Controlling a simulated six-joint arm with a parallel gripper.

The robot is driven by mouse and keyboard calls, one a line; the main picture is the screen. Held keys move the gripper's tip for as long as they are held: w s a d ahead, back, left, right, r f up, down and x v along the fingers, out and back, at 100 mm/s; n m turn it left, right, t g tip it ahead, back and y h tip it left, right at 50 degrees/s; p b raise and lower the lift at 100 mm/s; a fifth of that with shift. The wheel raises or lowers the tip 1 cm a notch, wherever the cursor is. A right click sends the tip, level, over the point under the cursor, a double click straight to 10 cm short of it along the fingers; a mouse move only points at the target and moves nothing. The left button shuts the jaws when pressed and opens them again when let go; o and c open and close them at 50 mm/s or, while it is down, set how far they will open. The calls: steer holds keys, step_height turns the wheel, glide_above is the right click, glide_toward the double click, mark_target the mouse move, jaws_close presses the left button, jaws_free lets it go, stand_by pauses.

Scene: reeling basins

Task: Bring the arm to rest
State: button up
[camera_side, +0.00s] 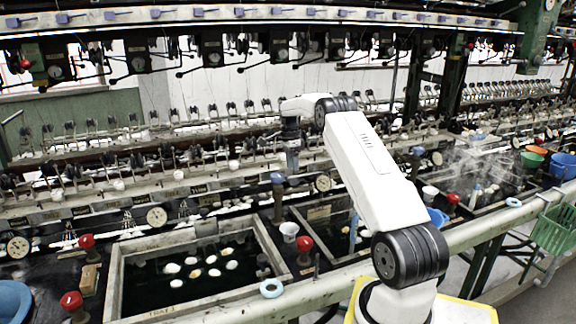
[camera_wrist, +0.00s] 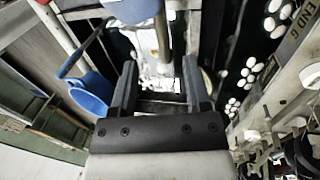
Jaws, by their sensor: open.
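My gripper (camera_side: 292,160) hangs over the basins in the side view, pointing down from my white arm, above the partition between two dark basins. In the wrist view my gripper (camera_wrist: 160,88) has its two dark fingers spread apart with nothing between them. In the side view the fingers are small, and no object shows in them. The fingers touch nothing that I can make out.
A basin marked TRAY 1 (camera_side: 118,280) holds several pale cocoons (camera_side: 197,272). Red knobs (camera_side: 304,243) stand on the basin edges. A pale rail (camera_side: 330,287) runs along the front. A blue bucket (camera_wrist: 90,92) shows in the wrist view. Reeling machinery fills the back.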

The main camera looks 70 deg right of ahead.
steer(key=shift+w, duration=0.1)
steer(key=w+f+n+t+h, duration=0.2)
steer(key=w+f+h, duration=0.1)
steer(key=w, duration=0.6)
steer(key=w+a+r+n+t, duration=0.15)
steer(key=a+n, duration=0.35)
steer(key=a, duration=0.5)
steer(key=w+a+r+n+g, duration=0.15)
steer(key=a+n, duration=0.35)
steer(key=a, duration=0.5)
steer(key=s+a+n+t, duration=0.1)
steer(key=s+a+n, duration=0.3)
steer(key=a, duration=0.4)
steer(key=s+a+n+t, duration=0.1)
steer(key=s+a+n, duration=0.3)
steer(key=a, duration=0.4)
steer(key=s+a+f+n+y, duration=0.1)
steer(key=s+a+n, duration=0.6)
steer(key=s, duration=0.6)
steer(key=shift+s+a+f, duration=0.2)
steer(key=shift+a+f, duration=0.1)
steer(key=shift+a, duration=0.95)
